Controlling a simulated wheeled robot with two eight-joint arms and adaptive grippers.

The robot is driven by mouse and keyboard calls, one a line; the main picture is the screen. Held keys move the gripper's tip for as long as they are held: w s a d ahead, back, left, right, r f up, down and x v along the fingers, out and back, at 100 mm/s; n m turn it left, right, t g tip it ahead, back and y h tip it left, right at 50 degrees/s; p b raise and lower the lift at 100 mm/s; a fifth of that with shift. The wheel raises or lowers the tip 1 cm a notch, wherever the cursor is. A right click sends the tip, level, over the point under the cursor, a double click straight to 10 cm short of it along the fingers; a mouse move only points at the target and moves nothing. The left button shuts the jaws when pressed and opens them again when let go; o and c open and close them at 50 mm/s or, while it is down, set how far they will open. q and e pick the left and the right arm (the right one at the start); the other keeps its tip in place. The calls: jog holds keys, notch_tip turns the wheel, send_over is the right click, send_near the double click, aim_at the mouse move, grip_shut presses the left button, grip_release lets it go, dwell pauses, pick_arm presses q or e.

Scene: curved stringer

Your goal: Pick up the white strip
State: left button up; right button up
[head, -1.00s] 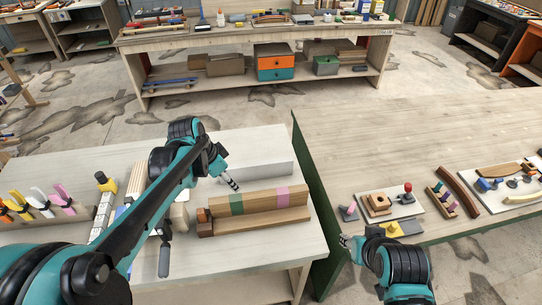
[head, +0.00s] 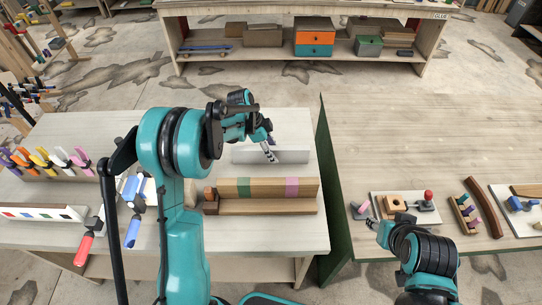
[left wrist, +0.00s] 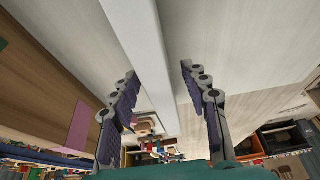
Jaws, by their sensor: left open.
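The white strip (head: 294,156) is a long pale bar lying on the left table, behind a wooden block with green and pink bands. My left gripper (head: 269,153) is over the strip near its middle. In the left wrist view the strip (left wrist: 145,45) runs lengthwise between the two spread fingers of the left gripper (left wrist: 158,76), which is open and empty. The strip looks apart from both fingers; the exact height above it is unclear. My right gripper (head: 373,222) is by the right table's near left corner, and its jaws are too small to read.
The banded wooden block (head: 265,188) lies in front of the strip on its wooden base. Clamps (head: 45,160) stand on a rack at the left. A board with small parts (head: 405,207) lies on the right table. A gap separates the two tables.

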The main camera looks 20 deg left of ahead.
pick_arm(q)
jog(key=shift+x, duration=1.25)
grip_shut()
jog(key=shift+r, duration=0.15)
